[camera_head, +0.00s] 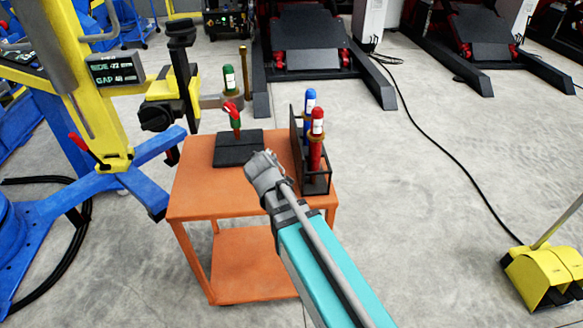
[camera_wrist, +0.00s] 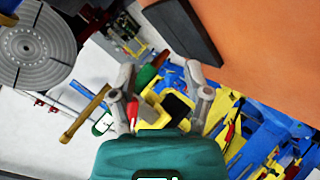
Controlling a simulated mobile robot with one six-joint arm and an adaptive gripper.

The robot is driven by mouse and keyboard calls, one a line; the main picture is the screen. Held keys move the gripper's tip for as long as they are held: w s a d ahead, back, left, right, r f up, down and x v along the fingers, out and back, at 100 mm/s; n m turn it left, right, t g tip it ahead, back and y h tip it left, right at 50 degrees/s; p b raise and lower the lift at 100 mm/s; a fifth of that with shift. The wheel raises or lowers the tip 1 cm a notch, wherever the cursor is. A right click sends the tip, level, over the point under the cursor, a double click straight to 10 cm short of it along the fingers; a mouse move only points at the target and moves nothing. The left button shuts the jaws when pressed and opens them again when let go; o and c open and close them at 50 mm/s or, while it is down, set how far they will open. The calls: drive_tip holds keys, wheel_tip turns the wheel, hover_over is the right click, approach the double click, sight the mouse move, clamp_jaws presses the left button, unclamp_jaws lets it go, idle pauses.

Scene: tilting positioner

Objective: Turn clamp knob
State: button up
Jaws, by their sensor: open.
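The clamp is a yellow block with black parts on the yellow positioner, left of centre in the head view. A round black knob (camera_head: 157,117) sticks out at its lower left; I take it for the clamp knob. In the wrist view a black part (camera_wrist: 177,105) of the yellow clamp shows between my fingers, farther off; I cannot tell if it is the knob. My gripper (camera_head: 262,160) is above the orange cart, right of and apart from the clamp. Its two grey fingers are spread and empty in the wrist view (camera_wrist: 160,70).
The orange cart (camera_head: 190,200) carries a black pad (camera_head: 238,149), and a rack (camera_head: 318,186) with a blue and a red bottle (camera_head: 315,150). A green bottle (camera_head: 229,78) and an upright brass rod (camera_head: 244,72) stand beside the clamp. A display (camera_head: 116,69) is on the positioner.

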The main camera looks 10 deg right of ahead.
drive_tip(key=s+d+r+m+g+h+p, duration=0.1)
drive_tip(key=s+d+m+g+h+p, duration=0.3)
drive_tip(key=s+d, duration=0.3)
drive_tip(key=shift+s+d+r+m+g+h+p, duration=0.15)
drive_tip(key=shift+s+r+m+g+h+p, duration=0.15)
drive_tip(key=shift+s+m+g+h, duration=0.5)
drive_tip(key=shift+w, duration=0.25)
